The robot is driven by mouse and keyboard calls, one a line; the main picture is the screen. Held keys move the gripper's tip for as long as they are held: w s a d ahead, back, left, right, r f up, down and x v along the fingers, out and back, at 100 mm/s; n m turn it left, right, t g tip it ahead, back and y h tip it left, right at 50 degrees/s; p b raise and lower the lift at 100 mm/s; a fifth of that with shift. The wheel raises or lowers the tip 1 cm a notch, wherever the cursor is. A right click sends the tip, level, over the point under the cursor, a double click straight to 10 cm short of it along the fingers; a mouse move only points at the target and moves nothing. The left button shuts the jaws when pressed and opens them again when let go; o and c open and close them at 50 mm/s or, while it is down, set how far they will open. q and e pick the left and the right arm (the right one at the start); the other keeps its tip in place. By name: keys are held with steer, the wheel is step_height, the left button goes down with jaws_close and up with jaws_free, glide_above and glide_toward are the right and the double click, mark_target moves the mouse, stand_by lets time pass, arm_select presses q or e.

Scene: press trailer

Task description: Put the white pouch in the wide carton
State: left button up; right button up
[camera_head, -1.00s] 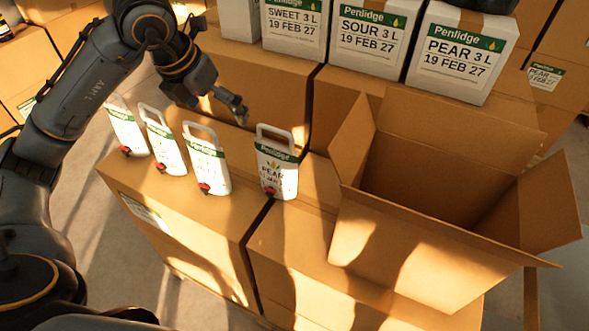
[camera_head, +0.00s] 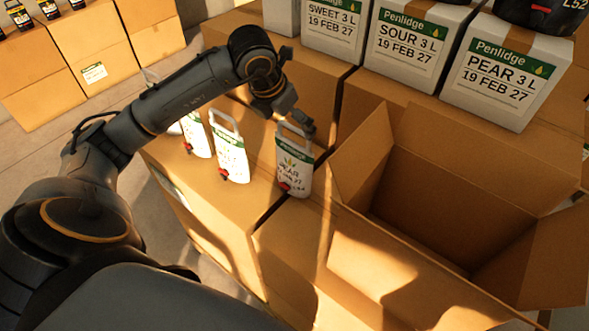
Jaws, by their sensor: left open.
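A white pouch (camera_head: 294,170) with a green Penlidge band, a PEAR label, a red tap and a loop handle stands upright on the cartons. More such white pouches (camera_head: 232,158) stand in a row to its left, partly behind my arm. My left gripper (camera_head: 303,124) is open, right at the top of the PEAR pouch, by its handle. The fingers are small and dark, and I cannot tell whether they touch the handle. The wide carton (camera_head: 455,175) stands open to the right, flaps spread; the part of its inside that shows is empty.
White boxes (camera_head: 505,80) labelled SWEET, SOUR and PEAR stand on cartons behind. A dark object (camera_head: 535,12) sits on the PEAR box. The wide carton's left flap (camera_head: 362,150) rises between the pouch and the opening. More cartons (camera_head: 60,70) stand far left.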

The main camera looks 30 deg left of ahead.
mark_target(292, 129)
arm_select(q)
steer(key=p+x, duration=0.2)
steer(key=x, duration=0.2)
steer(key=shift+w+a+f, duration=0.1)
steer(key=shift+w+a, duration=0.05)
steer(key=shift+f, duration=0.2)
steer(key=shift+w, duration=0.1)
steer(key=shift+c, duration=0.8)
steer(key=c, duration=1.1)
steer(key=shift+r, duration=0.15)
steer(key=shift+c, duration=1)
steer(key=shift+w, duration=0.1)
arm_select(e)
steer(key=r, duration=0.3)
steer(key=shift+w, duration=0.3)
steer(key=shift+d+f, duration=0.1)
steer(key=shift+f, duration=0.05)
